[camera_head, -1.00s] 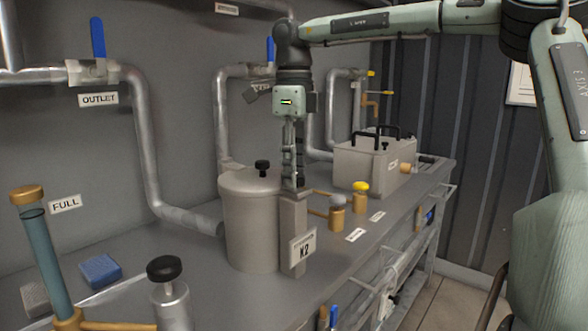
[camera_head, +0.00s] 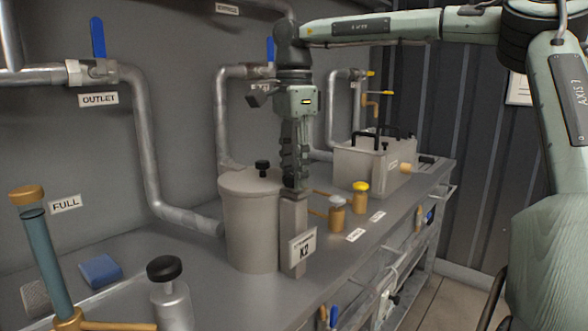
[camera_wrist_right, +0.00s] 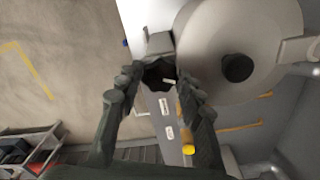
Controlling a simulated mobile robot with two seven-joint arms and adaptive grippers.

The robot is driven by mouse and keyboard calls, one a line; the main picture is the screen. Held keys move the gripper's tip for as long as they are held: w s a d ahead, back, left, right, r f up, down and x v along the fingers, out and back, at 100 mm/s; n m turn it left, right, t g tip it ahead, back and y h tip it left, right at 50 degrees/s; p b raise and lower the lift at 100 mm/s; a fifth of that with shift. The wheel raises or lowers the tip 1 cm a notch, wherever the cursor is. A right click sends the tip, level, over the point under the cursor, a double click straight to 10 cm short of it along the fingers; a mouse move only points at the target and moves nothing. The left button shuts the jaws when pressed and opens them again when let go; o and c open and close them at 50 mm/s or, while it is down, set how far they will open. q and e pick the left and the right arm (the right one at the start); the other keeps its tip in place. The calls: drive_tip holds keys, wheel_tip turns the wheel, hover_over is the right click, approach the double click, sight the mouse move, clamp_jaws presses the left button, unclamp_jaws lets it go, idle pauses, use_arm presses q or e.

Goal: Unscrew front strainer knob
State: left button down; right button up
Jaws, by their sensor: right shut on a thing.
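The grey strainer (camera_head: 252,225) stands on the bench with a K2 label on its front post (camera_head: 293,222). My right gripper (camera_head: 296,182) points straight down over the top of this post. In the right wrist view my right gripper (camera_wrist_right: 155,78) is shut on the black front strainer knob (camera_wrist_right: 158,73), with a finger on each side. In the head view the fingers hide most of this knob. A second black knob (camera_head: 262,167) sits on the lid's middle, apart from the gripper; it also shows in the wrist view (camera_wrist_right: 237,68). My left gripper is not in view.
Yellow and grey capped brass valves (camera_head: 361,196) stand right of the strainer, with a grey box (camera_head: 372,164) behind them. A black-knobbed cylinder (camera_head: 172,300) and a blue tube (camera_head: 45,262) stand at the front left. Pipes run along the back wall.

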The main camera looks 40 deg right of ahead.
sight(294, 175)
drive_tip(key=shift+r+n, duration=0.1)
drive_tip(key=shift+n, duration=0.2)
drive_tip(key=o, duration=1.2)
drive_tip(key=shift+c, duration=0.2)
wheel_tip(294, 175, up, 12)
